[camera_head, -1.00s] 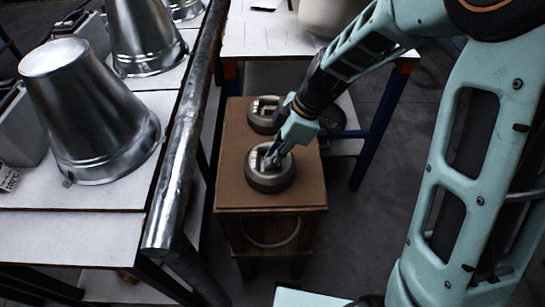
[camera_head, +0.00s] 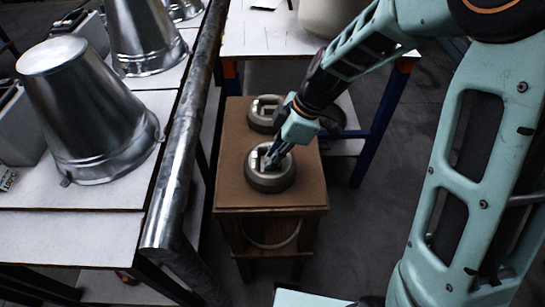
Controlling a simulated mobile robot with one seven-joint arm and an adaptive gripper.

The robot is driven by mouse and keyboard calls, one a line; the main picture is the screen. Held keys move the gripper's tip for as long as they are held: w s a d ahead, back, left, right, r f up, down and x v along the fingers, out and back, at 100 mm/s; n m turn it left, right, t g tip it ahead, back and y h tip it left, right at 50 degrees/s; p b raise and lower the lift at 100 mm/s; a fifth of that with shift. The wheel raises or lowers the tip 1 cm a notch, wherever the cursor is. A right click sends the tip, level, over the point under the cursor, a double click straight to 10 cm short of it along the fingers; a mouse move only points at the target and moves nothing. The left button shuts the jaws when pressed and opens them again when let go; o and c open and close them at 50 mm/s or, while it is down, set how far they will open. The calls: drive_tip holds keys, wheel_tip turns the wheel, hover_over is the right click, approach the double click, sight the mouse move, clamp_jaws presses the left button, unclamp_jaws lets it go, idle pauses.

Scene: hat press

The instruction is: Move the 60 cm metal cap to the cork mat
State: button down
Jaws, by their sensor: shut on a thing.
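Two round grey metal caps with a raised grip in a hollow top lie on a brown-topped wooden stand. The near cap (camera_head: 270,181) is at the middle of the top, and the far cap (camera_head: 260,128) is behind it, partly hidden by my arm. My gripper (camera_head: 273,158) reaches down from the upper right and is shut on the grip of the near cap. The near cap looks level and appears to rest on the stand. No marking shows which cap is 60 cm. I cannot tell whether the brown top (camera_head: 240,199) is the cork mat.
A white table at left holds large metal cones (camera_head: 88,115). A thick metal pipe (camera_head: 180,150) runs along its right edge, close to the stand. Another table (camera_head: 258,38) stands behind, with blue legs. Open floor (camera_head: 375,190) lies right of the stand.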

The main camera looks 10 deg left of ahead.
drive_tip(key=shift+r, duration=0.1)
drive_tip(key=c, duration=1.8)
unclamp_jaws()
drive_tip(key=shift+c, duration=0.2)
drive_tip(key=shift+a+p+v, duration=0.2)
drive_tip(key=shift+p+v, duration=0.9)
drive_tip(key=shift+v, duration=0.7)
drive_tip(key=shift+a+p+v, duration=0.25)
drive_tip(key=shift+p+v, duration=0.8)
drive_tip(key=shift+v, duration=0.75)
drive_tip(key=shift+s+r, duration=0.1)
drive_tip(key=shift+r, duration=0.1)
